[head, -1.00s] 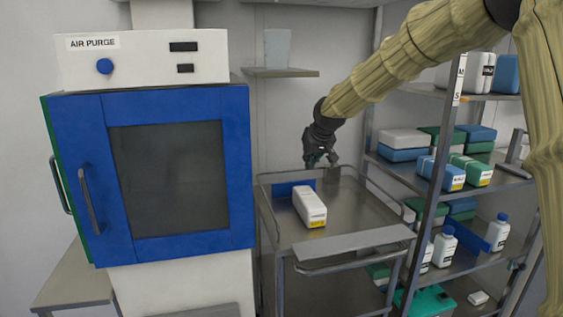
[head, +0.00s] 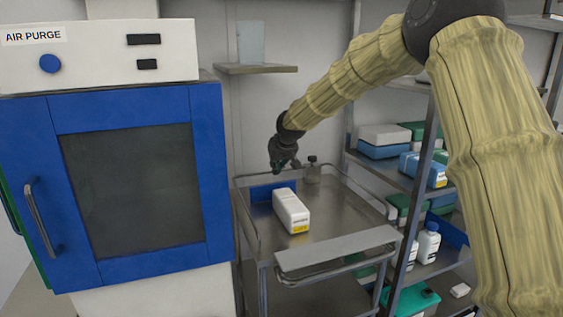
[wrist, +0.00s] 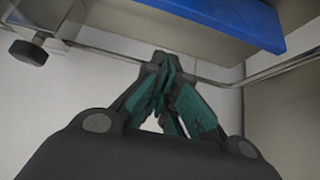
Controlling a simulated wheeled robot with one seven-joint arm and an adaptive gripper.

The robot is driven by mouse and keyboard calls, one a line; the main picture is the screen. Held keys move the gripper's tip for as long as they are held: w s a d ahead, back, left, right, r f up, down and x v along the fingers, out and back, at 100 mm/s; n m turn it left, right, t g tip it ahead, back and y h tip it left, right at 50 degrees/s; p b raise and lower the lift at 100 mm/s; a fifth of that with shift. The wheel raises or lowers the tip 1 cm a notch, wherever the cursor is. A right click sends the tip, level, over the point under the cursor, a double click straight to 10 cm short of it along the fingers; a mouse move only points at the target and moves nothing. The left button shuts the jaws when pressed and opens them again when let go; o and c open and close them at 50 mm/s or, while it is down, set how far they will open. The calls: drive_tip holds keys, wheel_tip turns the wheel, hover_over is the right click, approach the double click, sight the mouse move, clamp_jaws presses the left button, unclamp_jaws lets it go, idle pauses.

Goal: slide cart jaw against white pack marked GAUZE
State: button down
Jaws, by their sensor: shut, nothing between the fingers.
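A white pack (head: 291,211) with a yellow label end lies on the cart top (head: 335,205); its lettering is too small to read. A blue upright plate (head: 268,189) stands behind and left of the pack; it shows as a blue bar in the wrist view (wrist: 215,18). A small grey block with a dark knob (head: 313,171), possibly the cart jaw, stands at the back, right of the plate and apart from the pack. In the wrist view the knob (wrist: 28,52) is at upper left. My gripper (head: 284,167) is shut and empty, above the cart's back edge, left of the block.
A rail (head: 362,181) edges the cart. A blue-doored cabinet (head: 205,160) stands close on the left. A rack with bottles (head: 428,243) and packs stands on the right. A small wall shelf (head: 258,69) is above. The cart's right part is clear.

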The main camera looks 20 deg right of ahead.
drive_tip(key=shift+w+a+f, duration=0.1)
drive_tip(key=shift+w+f, duration=0.2)
drive_tip(key=shift+f, duration=0.15)
drive_tip(key=shift+w+f, duration=0.35)
drive_tip(key=shift+f, duration=0.1)
drive_tip(key=shift+s+d+r, duration=0.1)
drive_tip(key=shift+s+d, duration=0.05)
drive_tip(key=shift+s, duration=0.9)
drive_tip(key=shift+s+d, duration=0.15)
drive_tip(key=shift+s, duration=0.85)
